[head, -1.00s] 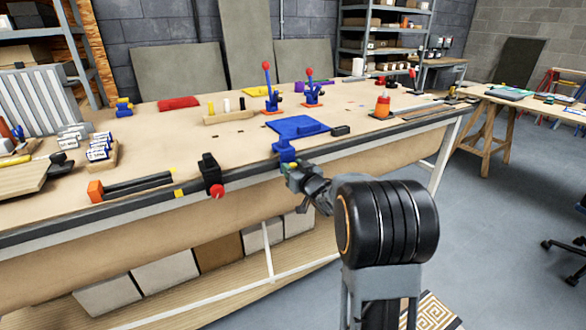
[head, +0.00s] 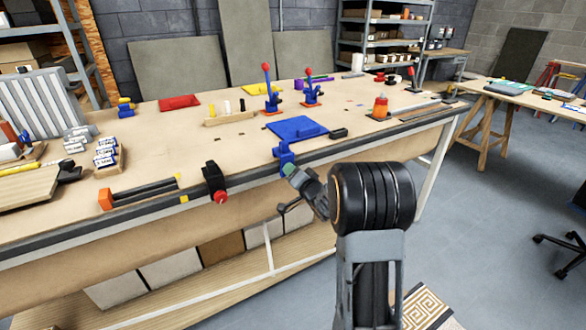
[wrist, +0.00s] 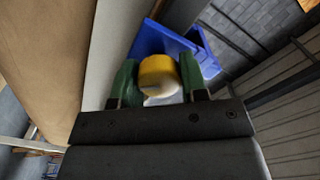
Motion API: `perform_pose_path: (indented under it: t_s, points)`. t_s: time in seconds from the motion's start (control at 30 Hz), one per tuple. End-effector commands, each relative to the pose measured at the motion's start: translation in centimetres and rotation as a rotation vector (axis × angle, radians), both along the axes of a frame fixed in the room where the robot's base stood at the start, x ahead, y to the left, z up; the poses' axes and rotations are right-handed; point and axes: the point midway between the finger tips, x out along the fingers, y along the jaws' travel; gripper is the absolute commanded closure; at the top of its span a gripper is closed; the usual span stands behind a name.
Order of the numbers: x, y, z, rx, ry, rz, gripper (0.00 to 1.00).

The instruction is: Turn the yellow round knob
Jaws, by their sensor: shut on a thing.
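The yellow round knob (wrist: 158,76) shows in the wrist view, between the two green fingers of my gripper (wrist: 158,85). My gripper is shut on it. Behind the knob is a blue body (wrist: 160,40), the blue vise at the front edge of the bench. In the head view the blue vise (head: 298,130) stands at the bench edge, and my gripper (head: 289,170) meets its lower front part. The knob is hidden in the head view by my gripper.
The workbench (head: 235,150) runs across the view. A black clamp with a red knob (head: 215,183) sits on its front edge, left of my gripper. A small black block (head: 338,133) lies right of the vise. An orange bottle (head: 380,107) stands farther right.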

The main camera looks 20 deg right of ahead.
Motion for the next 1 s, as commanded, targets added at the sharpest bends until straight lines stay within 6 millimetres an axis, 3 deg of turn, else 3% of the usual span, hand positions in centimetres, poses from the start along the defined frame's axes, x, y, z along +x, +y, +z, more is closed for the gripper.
perform_pose_path:
  t_s: [1.0]
  points:
    - [-0.01, -0.01, -0.24, 0.937, 0.110, 0.000, 0.84]
